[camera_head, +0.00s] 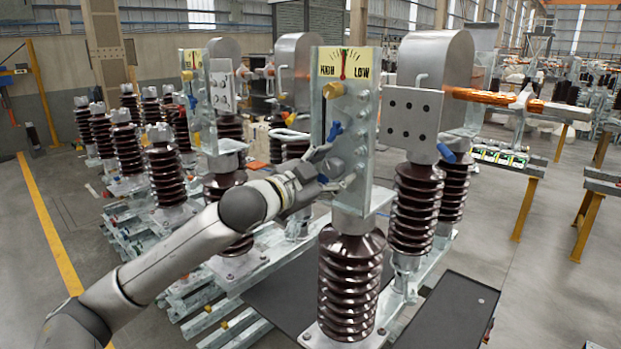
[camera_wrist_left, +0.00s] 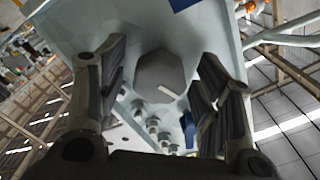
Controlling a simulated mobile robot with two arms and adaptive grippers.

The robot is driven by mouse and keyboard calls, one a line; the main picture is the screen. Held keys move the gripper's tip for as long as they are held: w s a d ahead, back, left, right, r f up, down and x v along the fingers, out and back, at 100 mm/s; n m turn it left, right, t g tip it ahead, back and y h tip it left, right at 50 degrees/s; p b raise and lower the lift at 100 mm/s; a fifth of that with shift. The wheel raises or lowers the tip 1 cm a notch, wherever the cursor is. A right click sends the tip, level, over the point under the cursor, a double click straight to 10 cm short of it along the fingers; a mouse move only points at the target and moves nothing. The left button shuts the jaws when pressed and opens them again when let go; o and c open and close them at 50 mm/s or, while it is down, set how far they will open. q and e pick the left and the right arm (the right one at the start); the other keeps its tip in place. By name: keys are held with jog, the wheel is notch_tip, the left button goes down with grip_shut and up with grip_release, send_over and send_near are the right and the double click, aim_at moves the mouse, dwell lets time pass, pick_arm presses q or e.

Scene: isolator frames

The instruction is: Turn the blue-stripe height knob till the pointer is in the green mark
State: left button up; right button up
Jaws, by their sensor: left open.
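A yellow gauge (camera_head: 343,64) marked HIGH and LOW tops the front panel (camera_head: 356,115) of an isolator post. Its red pointer stands near upright at the middle; I cannot make out a green mark clearly. Below it is a dark slot with a blue piece (camera_head: 334,131). A grey six-sided knob (camera_head: 336,166) sits low on the panel. My left gripper (camera_head: 338,178) is at this knob. In the left wrist view the knob (camera_wrist_left: 158,76), with a pale line on its face, lies between the open fingers, apart from both. I see no blue stripe on its face.
A brass knob (camera_head: 333,90) sticks out below the gauge. A brown ribbed insulator (camera_head: 350,280) carries the panel. A second post with a drilled plate (camera_head: 411,122) and an orange-ended bar (camera_head: 480,97) stands to the right. Several more insulators stand at the left.

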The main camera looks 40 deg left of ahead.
pick_arm(q)
jog(key=s, duration=1.1)
jog(key=shift+s+a, duration=0.3)
jog(key=shift+a, duration=0.1)
dwell(0.5)
